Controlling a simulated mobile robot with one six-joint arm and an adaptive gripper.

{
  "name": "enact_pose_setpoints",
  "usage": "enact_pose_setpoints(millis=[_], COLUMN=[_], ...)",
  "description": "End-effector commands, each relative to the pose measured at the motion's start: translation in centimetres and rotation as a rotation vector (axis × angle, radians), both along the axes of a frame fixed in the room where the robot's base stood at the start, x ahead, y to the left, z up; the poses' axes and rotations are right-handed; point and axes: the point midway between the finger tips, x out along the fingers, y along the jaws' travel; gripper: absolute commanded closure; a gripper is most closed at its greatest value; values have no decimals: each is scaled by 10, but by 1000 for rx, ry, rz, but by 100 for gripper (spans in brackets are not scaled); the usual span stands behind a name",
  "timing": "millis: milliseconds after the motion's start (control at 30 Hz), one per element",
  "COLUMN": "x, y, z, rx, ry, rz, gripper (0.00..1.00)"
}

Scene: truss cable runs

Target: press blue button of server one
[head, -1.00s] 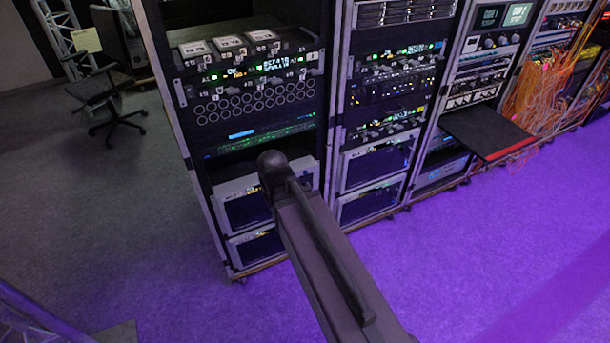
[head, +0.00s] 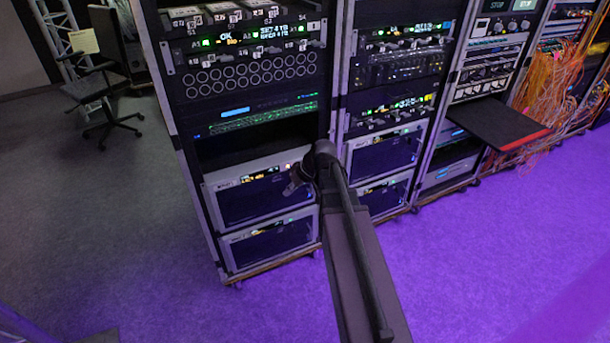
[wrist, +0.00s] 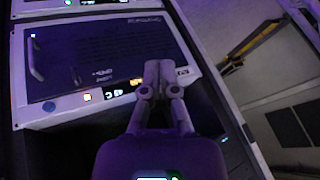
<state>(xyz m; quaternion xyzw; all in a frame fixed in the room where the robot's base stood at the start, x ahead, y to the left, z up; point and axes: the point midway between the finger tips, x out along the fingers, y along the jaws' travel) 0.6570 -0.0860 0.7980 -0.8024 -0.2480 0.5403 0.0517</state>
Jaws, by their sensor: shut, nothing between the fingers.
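Two pale-framed server units with dark fronts stand at the bottom of the left rack, the upper one (head: 255,199) above the lower one (head: 268,243). I cannot read which is server one. My gripper (head: 293,184) is in front of the upper unit's right side, partly hidden by my arm. In the wrist view my gripper (wrist: 157,70) is shut and empty, its tips over the edge of a server front (wrist: 110,52).
More racks stand to the right, with a black shelf (head: 498,123) sticking out and loose orange cables (head: 560,75). An office chair (head: 100,95) stands at the left. The floor (head: 480,260) before the racks is clear.

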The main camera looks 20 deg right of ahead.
Motion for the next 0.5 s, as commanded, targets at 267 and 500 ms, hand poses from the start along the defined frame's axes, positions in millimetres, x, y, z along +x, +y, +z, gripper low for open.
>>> enact_pose_setpoints(millis=[267,500], x=[38,63], y=[-52,-102], z=[-45,-70], rx=[86,126], ry=[-202,-391], rz=[32,39], gripper=[100,100])
